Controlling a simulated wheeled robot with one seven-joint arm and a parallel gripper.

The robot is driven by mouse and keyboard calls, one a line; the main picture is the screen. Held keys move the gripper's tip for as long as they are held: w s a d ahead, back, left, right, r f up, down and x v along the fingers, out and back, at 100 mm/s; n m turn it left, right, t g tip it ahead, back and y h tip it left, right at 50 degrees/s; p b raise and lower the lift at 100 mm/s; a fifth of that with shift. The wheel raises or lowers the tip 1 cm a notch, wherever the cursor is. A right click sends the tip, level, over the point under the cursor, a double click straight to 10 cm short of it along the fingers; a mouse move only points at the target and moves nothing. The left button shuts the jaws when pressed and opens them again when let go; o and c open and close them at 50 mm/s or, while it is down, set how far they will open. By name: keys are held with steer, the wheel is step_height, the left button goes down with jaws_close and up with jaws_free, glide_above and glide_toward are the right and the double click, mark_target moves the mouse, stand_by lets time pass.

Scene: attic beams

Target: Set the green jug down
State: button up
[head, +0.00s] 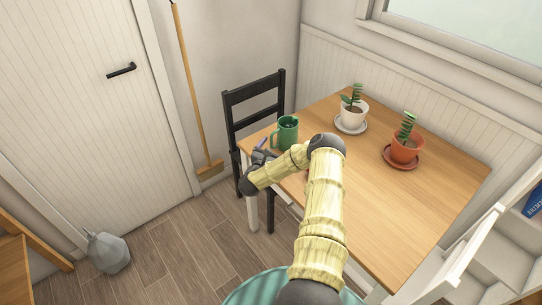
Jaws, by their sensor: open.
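The green jug (287,132) stands upright on the wooden table (395,205), near its left corner by the black chair. My gripper (262,150) is just left of and below the jug in the head view, at the table's edge. Its jaws are small here and partly hidden by my own wrist, but they are open. I cannot tell whether a finger still touches the jug. My arm crosses in front of the table's left side and hides part of its edge.
A white pot (351,113) and a terracotta pot (404,148), each with a plant and saucer, stand farther back on the table. A black chair (255,100) is tucked close behind the jug. A broom (188,90) leans on the wall. A grey jug-like container (107,252) stands on the floor.

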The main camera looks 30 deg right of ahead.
steer(key=v, duration=0.5)
steer(key=shift+s+a, duration=0.1)
stand_by(0.3)
steer(key=w+a+r+n+t+y, duration=0.35)
steer(key=a+n, duration=0.25)
steer(key=n, duration=0.2)
steer(key=w+a+r+n+t+y, duration=0.2)
steer(key=w+a+n+t+y, duration=0.1)
steer(key=w+a+n+y, duration=0.3)
steer(key=s+a+r+n+g+y, duration=0.35)
steer(key=a+n+y, duration=0.25)
steer(key=a+n, duration=0.6)
steer(key=s+a+r+n+g, duration=0.1)
steer(key=s+r+n+g, duration=0.2)
steer(key=s+n, duration=0.4)
steer(key=s+a+r+n+g, duration=0.1)
steer(key=s+r+n+g, duration=0.1)
steer(key=s+n, duration=0.5)
steer(key=s+a+r+n+g, duration=0.1)
steer(key=s+r+n+g, duration=0.2)
steer(key=s+n, duration=0.5)
steer(key=s+g, duration=0.1)
steer(key=s, duration=0.6)
steer(key=shift+a+r, duration=0.15)
steer(key=shift+r, duration=0.2)
